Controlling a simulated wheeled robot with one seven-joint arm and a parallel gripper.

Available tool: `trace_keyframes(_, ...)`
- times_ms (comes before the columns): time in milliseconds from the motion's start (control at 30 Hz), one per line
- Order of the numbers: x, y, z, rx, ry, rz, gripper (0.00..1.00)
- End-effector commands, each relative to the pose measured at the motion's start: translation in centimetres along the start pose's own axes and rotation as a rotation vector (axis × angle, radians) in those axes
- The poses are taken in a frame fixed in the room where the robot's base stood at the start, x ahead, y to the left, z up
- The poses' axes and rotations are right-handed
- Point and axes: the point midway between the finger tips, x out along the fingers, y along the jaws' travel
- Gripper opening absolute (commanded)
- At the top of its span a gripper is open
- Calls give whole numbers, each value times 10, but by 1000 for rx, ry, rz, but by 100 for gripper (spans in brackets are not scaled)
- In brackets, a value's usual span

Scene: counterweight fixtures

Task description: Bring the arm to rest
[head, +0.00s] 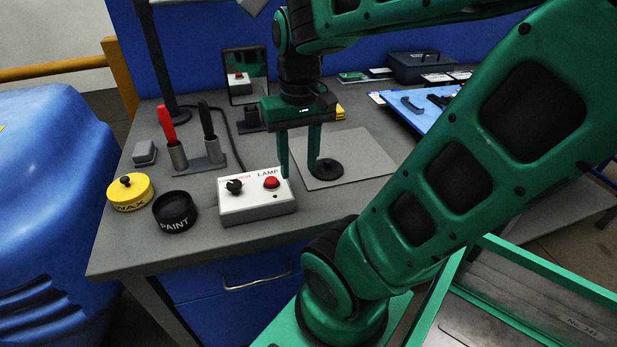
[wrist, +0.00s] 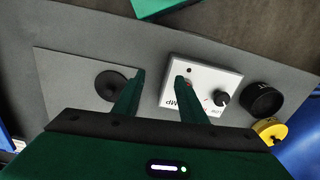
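My gripper (head: 299,165) hangs down over the workbench, with its two green fingers apart and nothing between them. In the wrist view the gripper (wrist: 157,90) also shows spread fingers with bare bench and mat edge between. A white lamp control box (head: 257,204) with a black knob and a red button stands just in front of the left finger; the box also shows in the wrist view (wrist: 203,75). A black disc (head: 329,169) lies on a grey mat (head: 365,152) by the right finger. I cannot tell whether either finger touches anything.
A black paint pot (head: 175,212), a yellow wax tin (head: 130,192) and a holder with red and black handled tools (head: 203,162) stand to the left. A mirror (head: 245,77) stands behind. A blue tray (head: 415,112) is at the back right. The mat's right part is clear.

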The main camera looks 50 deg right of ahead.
Motion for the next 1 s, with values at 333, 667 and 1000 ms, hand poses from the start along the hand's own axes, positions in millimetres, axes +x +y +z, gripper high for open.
trace_keyframes(333, 25, 19, 39, 59, -30, 5, 38)
trace_keyframes(667, 25, 19, 39, 57, -30, 5, 38)
trace_keyframes(1000, 30, 13, 27, 57, -42, 12, 38)
